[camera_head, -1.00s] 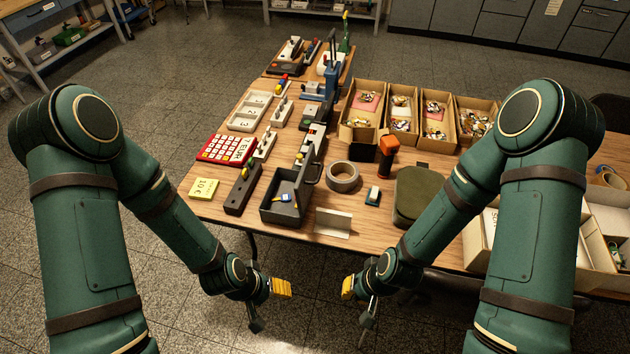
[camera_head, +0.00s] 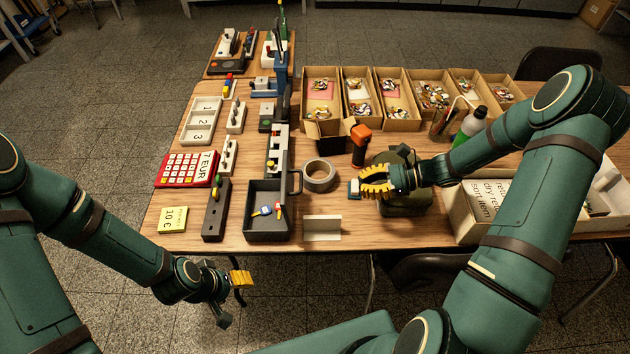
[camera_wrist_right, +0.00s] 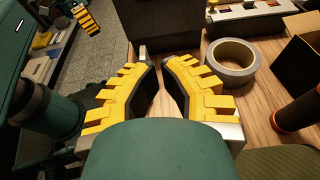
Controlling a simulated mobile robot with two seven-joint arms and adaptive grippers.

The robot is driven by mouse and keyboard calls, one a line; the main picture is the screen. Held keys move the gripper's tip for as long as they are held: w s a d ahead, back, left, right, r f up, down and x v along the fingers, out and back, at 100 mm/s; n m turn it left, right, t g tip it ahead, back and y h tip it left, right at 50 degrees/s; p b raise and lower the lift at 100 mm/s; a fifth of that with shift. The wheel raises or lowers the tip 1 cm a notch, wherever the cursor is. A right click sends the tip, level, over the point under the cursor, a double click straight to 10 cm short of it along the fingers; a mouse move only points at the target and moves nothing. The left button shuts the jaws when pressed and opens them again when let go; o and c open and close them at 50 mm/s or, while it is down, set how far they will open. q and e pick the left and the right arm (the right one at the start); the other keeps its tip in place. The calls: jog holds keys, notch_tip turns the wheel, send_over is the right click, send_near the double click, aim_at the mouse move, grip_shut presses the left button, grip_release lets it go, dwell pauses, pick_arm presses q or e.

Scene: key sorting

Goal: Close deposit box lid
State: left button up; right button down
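A dark grey open-topped box (camera_head: 253,226) stands near the table's front edge, with small blue, white and red items inside. I take it for the deposit box; I cannot make out its lid for sure. A dark loop handle (camera_head: 296,182) rises at its back right. My right gripper (camera_head: 362,183) is over the table, well right of the box, beside an olive-green pad-like thing (camera_head: 408,207).
A bent grey plate (camera_head: 322,229) and a tape roll (camera_head: 319,176) lie between box and right gripper. A black-and-orange tool (camera_head: 360,143) stands behind. Cardboard trays (camera_head: 357,112) fill the back right. A dark long block (camera_head: 215,212) lies left of the box.

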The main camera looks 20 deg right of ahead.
pick_arm(q)
jog(key=shift+s+f+b, duration=0.3)
jog(key=shift+f+b, duration=0.35)
jog(key=shift+b, duration=0.05)
pick_arm(e)
jog(key=w+a, duration=0.3)
jog(key=a, duration=0.9)
jog(key=shift+w+a+f, duration=0.2)
jog(key=shift+w+f, duration=0.15)
jog(key=shift+f, duration=0.1)
pick_arm(q)
jog(key=shift+r, duration=0.15)
jog(key=shift+w+a+r+p, duration=0.2)
jog(key=shift+a+r+p, duration=0.25)
jog(key=shift+a+p, duration=0.2)
pick_arm(e)
jog(key=shift+w+a+r+h, duration=0.1)
jog(key=shift+a+r+h, duration=0.1)
jog(key=shift+h, duration=0.1)
pick_arm(q)
jog(key=shift+a+r, duration=0.1)
jog(key=shift+a, duration=0.05)
